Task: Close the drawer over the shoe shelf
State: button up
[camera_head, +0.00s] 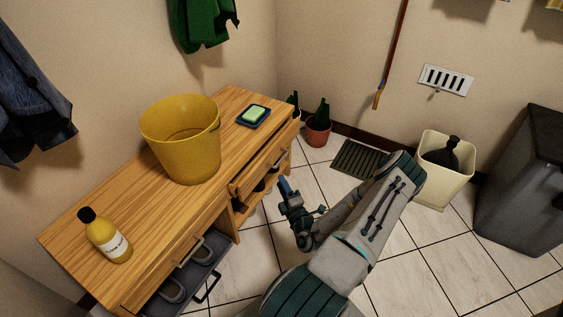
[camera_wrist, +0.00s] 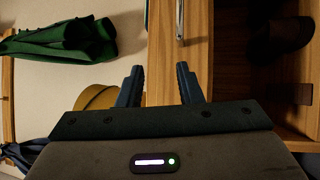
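The wooden bench (camera_head: 130,200) runs along the wall. Its right-hand drawer (camera_head: 262,166) stands partly out from under the top, with a narrow gap along its upper edge. Below it is an open shelf with dark shoes (camera_head: 266,184); a dark shoe (camera_wrist: 285,33) also shows in the wrist view. My gripper (camera_head: 286,186) is in front of this drawer and shelf, apart from them as far as I can tell. In the wrist view, the two fingers of my gripper (camera_wrist: 159,84) are spread with nothing between them, facing the wooden front and its metal handle (camera_wrist: 180,22).
A yellow bucket (camera_head: 182,145), a bottle (camera_head: 106,238) and a soap dish (camera_head: 253,117) stand on the bench. A grey shoe tray (camera_head: 205,270) sticks out at its lower left. Potted plants (camera_head: 318,130), a mat (camera_head: 357,158) and bins (camera_head: 443,180) stand beyond. Floor tiles are clear right of my arm.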

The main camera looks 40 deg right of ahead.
aim_at(281, 160)
notch_tip(281, 160, down, 3)
jog(key=s+d+m+g+h, duration=0.2)
jog(key=d+m+h, duration=0.1)
jog(key=b+x, duration=0.1)
jog(key=x, duration=0.3)
jog(key=b+x, duration=0.2)
jog(key=x, duration=0.3)
jog(key=b+x, duration=0.1)
jog(key=x, duration=0.3)
jog(key=shift+w+a+r, duration=0.2)
jog(key=shift+w+r, duration=0.05)
jog(key=shift+w, duration=0.15)
grip_shut()
jog(key=shift+w+a, duration=0.1)
